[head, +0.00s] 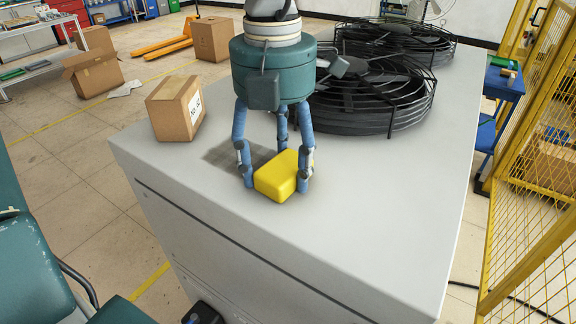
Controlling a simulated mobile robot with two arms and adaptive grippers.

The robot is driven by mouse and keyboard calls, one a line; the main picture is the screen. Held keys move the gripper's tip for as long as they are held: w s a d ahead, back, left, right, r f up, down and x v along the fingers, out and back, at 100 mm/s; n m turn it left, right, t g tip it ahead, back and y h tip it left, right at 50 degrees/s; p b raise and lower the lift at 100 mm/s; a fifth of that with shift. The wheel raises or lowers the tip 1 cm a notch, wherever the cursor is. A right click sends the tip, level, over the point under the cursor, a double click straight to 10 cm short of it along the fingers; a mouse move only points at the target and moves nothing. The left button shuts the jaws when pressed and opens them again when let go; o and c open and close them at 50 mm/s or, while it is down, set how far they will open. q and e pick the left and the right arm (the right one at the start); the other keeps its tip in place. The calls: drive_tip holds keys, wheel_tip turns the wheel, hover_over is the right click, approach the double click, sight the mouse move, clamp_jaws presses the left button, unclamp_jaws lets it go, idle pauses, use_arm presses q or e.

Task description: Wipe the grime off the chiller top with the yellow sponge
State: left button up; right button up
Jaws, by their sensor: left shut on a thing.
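The yellow sponge (276,176) is on the pale grey chiller top (350,219), near its front. My left gripper (274,172) points down from above and is shut on the sponge, with blue fingers on its sides. The sponge appears to touch the top, though its underside is hidden. A dark grey patch (226,155), which looks like the grime, lies on the top just left of and behind the sponge. The gripper and sponge hide part of that area. My right gripper is not in view.
A small cardboard box (175,108) stands on the chiller's left edge. Two black caged fans (372,98) (398,40) fill the back of the top. A yellow mesh fence (535,170) stands to the right. The front right of the top is clear.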

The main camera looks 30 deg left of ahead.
sight(231, 146)
use_arm(q)
drive_tip(key=shift+w+a+f, duration=0.1)
drive_tip(key=shift+a, duration=1.6)
drive_tip(key=shift+w+a+r+p, duration=0.15)
drive_tip(key=shift+a, duration=1.15)
drive_tip(key=shift+w+a+r+p, duration=0.1)
drive_tip(key=shift+w+a+p, duration=0.05)
drive_tip(key=shift+a, duration=1.1)
drive_tip(key=shift+w+a+f, duration=0.1)
drive_tip(key=shift+w+a, duration=0.05)
drive_tip(key=shift+a, duration=1.25)
drive_tip(key=shift+w+a+f, duration=0.1)
drive_tip(key=shift+a, duration=1.25)
drive_tip(key=shift+a+p, duration=0.35)
drive_tip(key=shift+a, duration=0.65)
drive_tip(key=shift+w+r+p, duration=0.1)
drive_tip(key=shift+w+p, duration=0.35)
drive_tip(key=shift+w, duration=0.8)
drive_tip(key=shift+w+d, duration=0.1)
drive_tip(key=shift+w, duration=0.05)
drive_tip(key=shift+d, duration=1.8)
drive_tip(key=shift+s+d+b, duration=0.25)
drive_tip(key=shift+d+b, duration=0.3)
drive_tip(key=shift+d, duration=0.6)
drive_tip(key=shift+s+d, duration=0.1)
drive_tip(key=shift+d, duration=0.6)
